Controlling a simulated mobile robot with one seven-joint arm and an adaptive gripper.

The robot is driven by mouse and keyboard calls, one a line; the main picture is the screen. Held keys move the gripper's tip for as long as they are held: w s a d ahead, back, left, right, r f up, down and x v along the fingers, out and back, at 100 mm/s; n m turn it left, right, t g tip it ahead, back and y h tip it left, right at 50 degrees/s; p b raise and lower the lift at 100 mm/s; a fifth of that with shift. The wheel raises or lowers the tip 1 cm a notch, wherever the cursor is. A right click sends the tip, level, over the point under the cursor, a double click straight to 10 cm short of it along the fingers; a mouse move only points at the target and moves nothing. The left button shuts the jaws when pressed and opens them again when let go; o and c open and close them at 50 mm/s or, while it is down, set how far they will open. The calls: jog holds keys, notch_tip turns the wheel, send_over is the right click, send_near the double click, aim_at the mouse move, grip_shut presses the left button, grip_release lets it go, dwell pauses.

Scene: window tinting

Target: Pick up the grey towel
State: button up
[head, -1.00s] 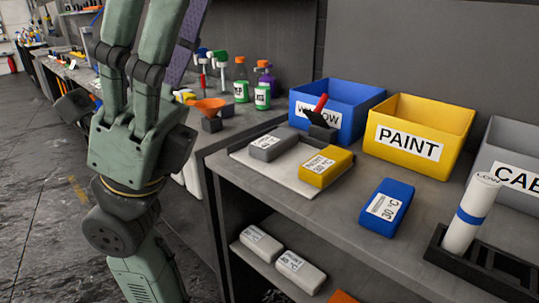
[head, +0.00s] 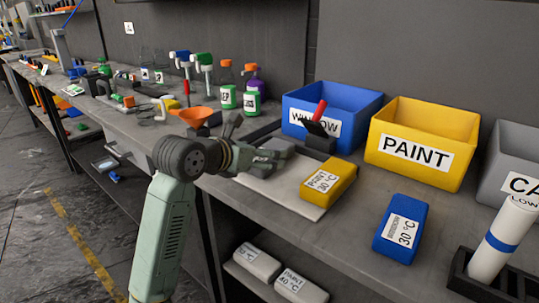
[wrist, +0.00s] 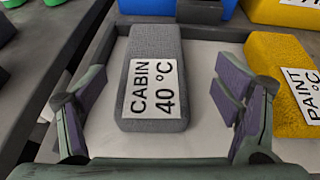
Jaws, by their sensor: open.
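The grey towel (wrist: 152,55) is a folded block with a white label reading CABIN 40 °C. In the wrist view it lies on a pale tray (wrist: 205,60), between the fingers of my gripper (wrist: 160,88). One finger is on each side of it, with a gap on both sides, and the towel is not gripped. In the head view my gripper (head: 257,143) is over the left part of the tray (head: 290,200) and largely hides the grey towel.
A yellow PAINT towel (head: 328,183) lies close right of my gripper on the tray. A blue towel (head: 401,229) lies farther right. Blue (head: 347,115), yellow (head: 424,142) and grey bins stand behind.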

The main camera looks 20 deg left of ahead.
jog(key=x, duration=0.1)
jog(key=p+x, duration=0.1)
jog(key=x, duration=0.1)
jog(key=p+x, duration=0.1)
jog(key=shift+w+a, duration=0.2)
jog(key=shift+w, duration=0.3)
jog(key=shift+w+f, duration=0.25)
jog(key=shift+c, duration=0.5)
jog(key=c, duration=1.3)
